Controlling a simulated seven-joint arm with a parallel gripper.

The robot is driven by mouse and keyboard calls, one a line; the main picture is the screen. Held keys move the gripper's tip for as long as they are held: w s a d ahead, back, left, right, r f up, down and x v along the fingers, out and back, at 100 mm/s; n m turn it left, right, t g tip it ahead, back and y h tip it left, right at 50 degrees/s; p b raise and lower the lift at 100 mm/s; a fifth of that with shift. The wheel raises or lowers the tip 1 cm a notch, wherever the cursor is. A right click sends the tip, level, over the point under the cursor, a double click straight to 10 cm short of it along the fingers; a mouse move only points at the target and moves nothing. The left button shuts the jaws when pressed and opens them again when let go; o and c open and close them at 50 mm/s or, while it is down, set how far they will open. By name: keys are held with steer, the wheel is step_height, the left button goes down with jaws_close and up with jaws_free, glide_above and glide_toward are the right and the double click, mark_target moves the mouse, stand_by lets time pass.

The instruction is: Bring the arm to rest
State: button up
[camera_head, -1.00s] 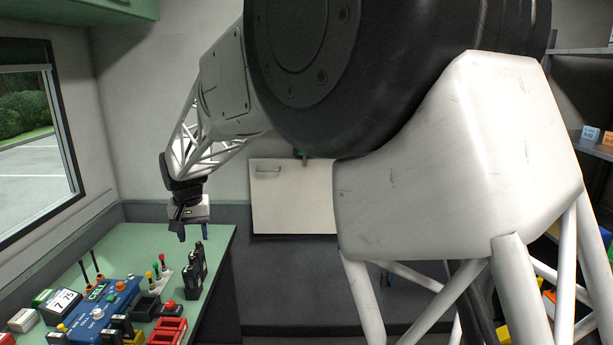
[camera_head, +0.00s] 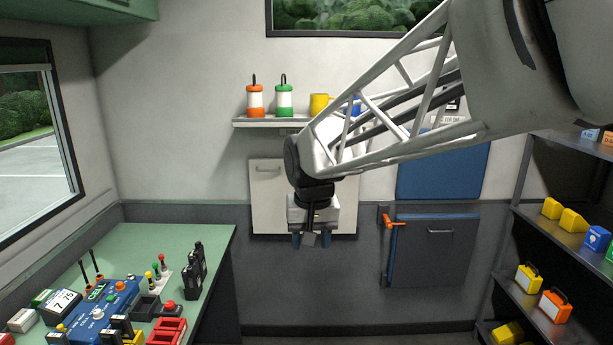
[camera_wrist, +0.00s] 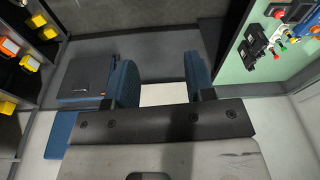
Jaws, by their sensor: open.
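My gripper (camera_head: 311,239) hangs in the middle of the head view, pointing down, in front of the white cabinet door (camera_head: 268,192) on the back wall. It is clear of the green counter (camera_head: 222,243) at the left. In the wrist view, its two blue fingers (camera_wrist: 158,84) stand apart with nothing between them. My arm reaches in from the upper right and hides part of the shelf and wall behind it.
A wall shelf (camera_head: 262,122) carries orange and green lanterns. Dark shelves (camera_head: 512,280) with yellow and orange boxes stand right. Floor space below my gripper looks free.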

steer(key=s+d+f, duration=0.3)
steer(key=s+d, duration=0.6)
steer(key=s, duration=0.3)
steer(key=s+d+f+m+t, duration=0.1)
steer(key=s+d+f, duration=0.1)
steer(key=s+d, duration=0.6)
steer(key=s, duration=0.4)
steer(key=shift+s+d+f+m+h, duration=0.15)
steer(key=shift+d+f+m+h, duration=0.15)
steer(key=shift+d+f, duration=0.1)
